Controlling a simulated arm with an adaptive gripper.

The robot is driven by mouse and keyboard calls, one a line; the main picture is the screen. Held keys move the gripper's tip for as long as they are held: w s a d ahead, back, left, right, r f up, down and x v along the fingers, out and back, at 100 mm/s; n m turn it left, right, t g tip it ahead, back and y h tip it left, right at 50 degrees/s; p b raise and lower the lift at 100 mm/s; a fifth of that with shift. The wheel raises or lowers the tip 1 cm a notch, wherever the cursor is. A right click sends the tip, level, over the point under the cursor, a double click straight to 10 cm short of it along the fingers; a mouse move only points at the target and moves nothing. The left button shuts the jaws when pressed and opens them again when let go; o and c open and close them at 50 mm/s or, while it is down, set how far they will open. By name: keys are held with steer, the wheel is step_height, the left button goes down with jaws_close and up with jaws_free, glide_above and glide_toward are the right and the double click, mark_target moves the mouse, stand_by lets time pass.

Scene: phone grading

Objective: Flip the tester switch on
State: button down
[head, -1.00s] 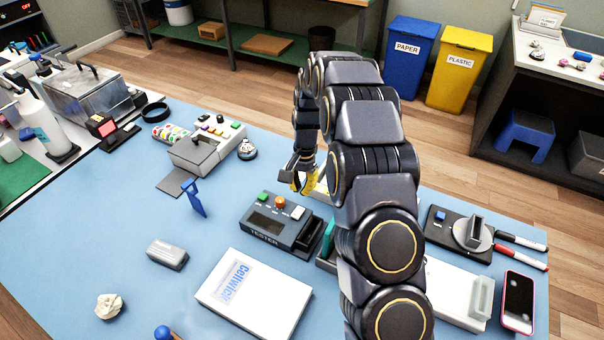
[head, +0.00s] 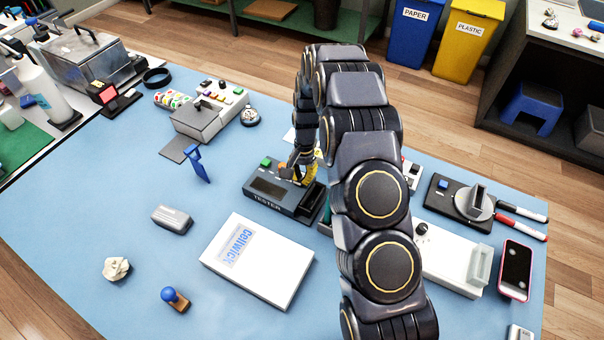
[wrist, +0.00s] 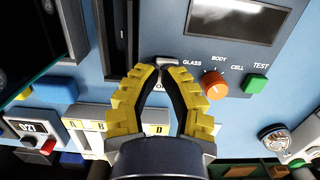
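The tester (head: 262,206) is a dark grey-blue box on the blue mat. It also shows close up in the wrist view (wrist: 130,30), with a screen, an orange knob (wrist: 215,84) and a green TEST button (wrist: 256,85). A small grey switch piece (wrist: 168,59) lies just beyond my fingertips, beside a white label partly hidden by the fingers. My gripper (wrist: 163,70) has yellow ridged fingers curved toward each other with a narrow gap, holding nothing. In the head view my gripper (head: 298,178) is at the tester's rear right part. I cannot tell whether it touches the switch.
A white Cellwick box (head: 262,262) lies in front of the tester. A blue phone stand (head: 197,163) and a grey block (head: 172,219) are to the left. A phone (head: 516,270) lies at the right. My arm hides part of the mat.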

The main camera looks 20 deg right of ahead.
mark_target(302, 178)
steer(key=shift+s+a+f+t+h, duration=0.1)
steer(key=shift+s+f+t+h, duration=0.15)
steer(key=shift+f+t+h, duration=0.4)
steer(key=shift+s+r, duration=0.1)
steer(key=shift+w+d+r, duration=0.15)
steer(key=shift+w+d, duration=0.45)
step_height(302, 178, up, 15)
steer(key=m+g+y, duration=0.2)
steer(key=m, duration=1.6)
steer(key=shift+t+h, duration=0.25)
steer(key=f, duration=0.4)
steer(key=a+f, duration=0.1)
steer(key=f, duration=0.4)
steer(key=s+f, duration=0.1)
steer(key=f, duration=0.4)
steer(key=shift+s+a, duration=0.1)
steer(key=shift+a, duration=0.3)
